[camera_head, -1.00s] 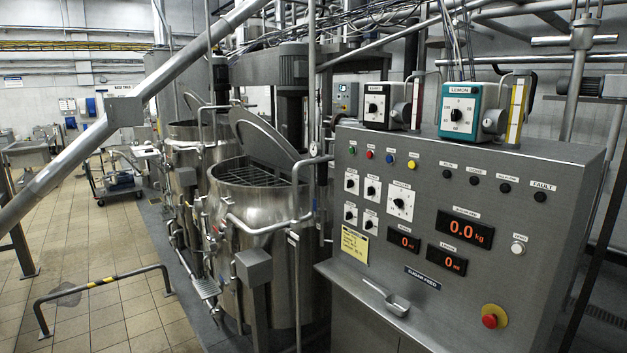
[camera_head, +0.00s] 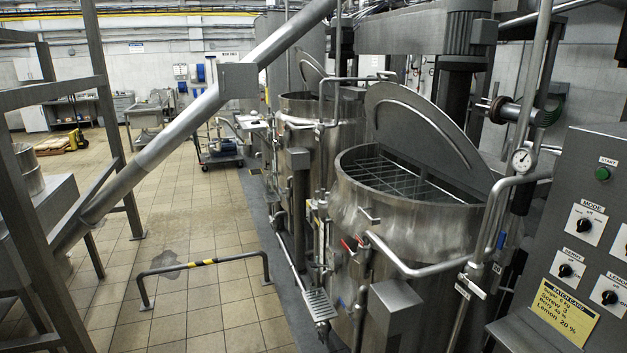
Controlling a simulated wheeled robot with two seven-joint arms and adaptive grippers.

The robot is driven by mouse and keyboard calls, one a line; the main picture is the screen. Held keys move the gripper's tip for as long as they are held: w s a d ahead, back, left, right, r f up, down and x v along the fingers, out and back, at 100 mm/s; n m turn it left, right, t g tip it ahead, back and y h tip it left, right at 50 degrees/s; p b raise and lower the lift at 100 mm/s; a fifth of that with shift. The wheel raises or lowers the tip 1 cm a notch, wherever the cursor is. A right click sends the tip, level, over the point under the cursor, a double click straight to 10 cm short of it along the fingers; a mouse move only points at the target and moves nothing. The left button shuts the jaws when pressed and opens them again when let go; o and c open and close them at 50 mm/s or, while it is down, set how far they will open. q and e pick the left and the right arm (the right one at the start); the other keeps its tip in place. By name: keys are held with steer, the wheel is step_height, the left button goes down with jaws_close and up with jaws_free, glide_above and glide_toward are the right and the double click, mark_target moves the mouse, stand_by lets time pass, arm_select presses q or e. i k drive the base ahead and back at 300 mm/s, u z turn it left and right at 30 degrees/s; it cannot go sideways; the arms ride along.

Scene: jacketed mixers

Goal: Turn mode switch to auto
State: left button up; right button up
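The mode switch (camera_head: 585,225) is a black rotary knob on a white square plate labelled MODE. It sits on the grey control panel (camera_head: 558,210) at the right edge of the head view. The position words around the knob are too small to read, and I cannot tell which setting its pointer marks. Neither of my grippers shows in the head view.
A green START button (camera_head: 602,173) is above the switch. BERRY (camera_head: 565,270) and LEMON (camera_head: 609,297) knobs and a yellow batch card (camera_head: 557,312) are below. A steel mixer (camera_head: 405,225) with a raised lid stands left of the panel.

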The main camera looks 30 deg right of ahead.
mark_target(583, 225)
steer(key=z, duration=0.1)
steer(key=i, duration=1.5)
steer(key=z, duration=1.3)
steer(key=i, duration=0.9)
steer(key=z, duration=1)
